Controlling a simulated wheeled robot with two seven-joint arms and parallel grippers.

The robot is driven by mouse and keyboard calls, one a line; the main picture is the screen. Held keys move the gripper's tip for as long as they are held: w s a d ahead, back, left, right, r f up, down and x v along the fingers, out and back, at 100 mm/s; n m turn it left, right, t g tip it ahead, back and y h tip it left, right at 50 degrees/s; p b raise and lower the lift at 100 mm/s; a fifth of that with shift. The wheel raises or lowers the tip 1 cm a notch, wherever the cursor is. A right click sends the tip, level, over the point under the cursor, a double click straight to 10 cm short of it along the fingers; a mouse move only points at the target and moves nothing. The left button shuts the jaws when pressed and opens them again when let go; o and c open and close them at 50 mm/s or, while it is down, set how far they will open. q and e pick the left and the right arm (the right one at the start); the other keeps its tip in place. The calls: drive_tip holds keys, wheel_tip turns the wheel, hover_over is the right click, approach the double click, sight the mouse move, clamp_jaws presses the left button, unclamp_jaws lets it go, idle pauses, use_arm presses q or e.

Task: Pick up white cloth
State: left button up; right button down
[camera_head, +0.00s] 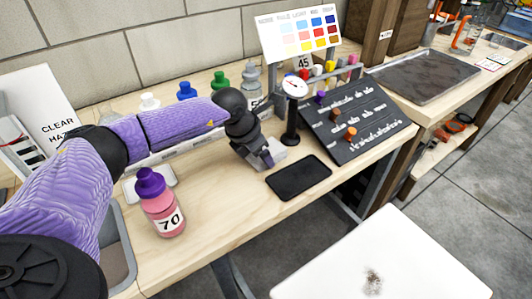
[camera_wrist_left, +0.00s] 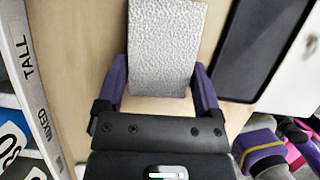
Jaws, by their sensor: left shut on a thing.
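The white cloth (camera_wrist_left: 165,45) shows in the left wrist view as a pale, rough-textured rectangular sheet. It lies between the two purple fingers of my left gripper (camera_wrist_left: 160,90), which is shut on it. In the head view my left gripper (camera_head: 264,158) is low over the wooden bench, left of the black mat. A pale grey part of the cloth (camera_head: 275,153) shows beside its fingers there; the rest is hidden by the gripper. Whether the cloth touches the bench is unclear. My right gripper is not in view.
A black mat (camera_head: 299,178) lies right of my left gripper. A dial gauge on a black stand (camera_head: 292,112) and a slanted black board (camera_head: 359,118) stand close behind. A pink bottle marked 70 (camera_head: 161,207) stands front left. A white table (camera_head: 380,262) is at front right.

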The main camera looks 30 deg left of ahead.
use_arm(q)
drive_tip(key=shift+c, duration=0.4)
drive_tip(key=shift+r, duration=0.15)
wheel_tip(320, 180, up, 9)
drive_tip(key=p, duration=0.3)
drive_tip(key=shift+r+p, duration=0.1)
drive_tip(key=shift+p, duration=0.25)
drive_tip(key=shift+r, duration=0.3)
